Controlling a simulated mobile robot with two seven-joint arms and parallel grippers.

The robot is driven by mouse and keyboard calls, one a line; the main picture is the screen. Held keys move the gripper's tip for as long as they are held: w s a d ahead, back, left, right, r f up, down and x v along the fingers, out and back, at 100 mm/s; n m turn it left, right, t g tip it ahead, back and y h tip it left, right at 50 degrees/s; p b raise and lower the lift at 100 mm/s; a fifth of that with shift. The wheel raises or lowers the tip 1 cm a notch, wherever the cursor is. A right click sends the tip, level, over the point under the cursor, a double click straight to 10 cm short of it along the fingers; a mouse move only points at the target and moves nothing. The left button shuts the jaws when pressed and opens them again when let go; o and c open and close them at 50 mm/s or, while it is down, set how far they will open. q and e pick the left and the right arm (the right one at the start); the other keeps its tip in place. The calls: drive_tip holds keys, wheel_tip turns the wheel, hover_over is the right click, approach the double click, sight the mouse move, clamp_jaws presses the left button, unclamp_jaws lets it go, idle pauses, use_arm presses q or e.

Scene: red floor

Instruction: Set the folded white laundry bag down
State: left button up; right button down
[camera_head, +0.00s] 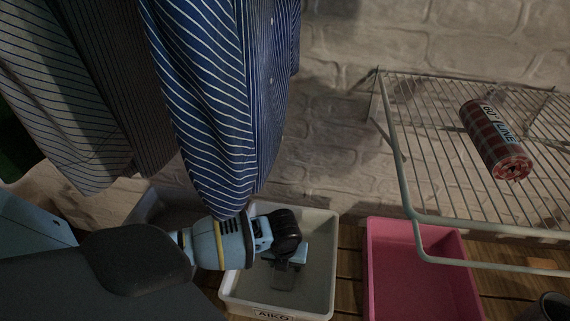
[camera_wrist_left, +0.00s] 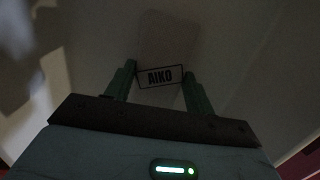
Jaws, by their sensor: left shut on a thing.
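My left gripper (camera_head: 290,260) reaches down over an open white bin labelled AIKO (camera_head: 326,255). In the left wrist view the two fingers of my left gripper (camera_wrist_left: 158,82) stand on either side of a pale, faint panel, the folded white laundry bag (camera_wrist_left: 172,40) as far as I can tell. An AIKO label shows between the fingertips; I cannot tell whether it is on the bag or the bin. In the head view a small greyish flat piece shows just below the fingers, inside the bin outline. Contact with the bin floor cannot be seen. My right gripper is not in view.
Striped shirts, one blue (camera_head: 215,90), hang just above my left wrist. A pink bin (camera_head: 390,235) stands right of the white bin. A wire rack (camera_head: 405,185) with a red checked can (camera_head: 495,140) is at the right. A brick wall is behind.

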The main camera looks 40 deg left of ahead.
use_arm(q)
drive_tip(key=o, duration=0.9)
drive_tip(key=shift+f, duration=0.1)
drive_tip(key=shift+o, duration=0.6)
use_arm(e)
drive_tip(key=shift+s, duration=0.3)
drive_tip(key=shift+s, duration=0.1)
use_arm(q)
wheel_tip(320, 180, up, 12)
drive_tip(key=s+p, duration=0.1)
drive_tip(key=p, duration=0.2)
drive_tip(key=shift+d, duration=0.4)
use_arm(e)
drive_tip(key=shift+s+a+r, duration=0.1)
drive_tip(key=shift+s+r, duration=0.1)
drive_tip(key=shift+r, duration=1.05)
use_arm(q)
drive_tip(key=shift+s, duration=0.1)
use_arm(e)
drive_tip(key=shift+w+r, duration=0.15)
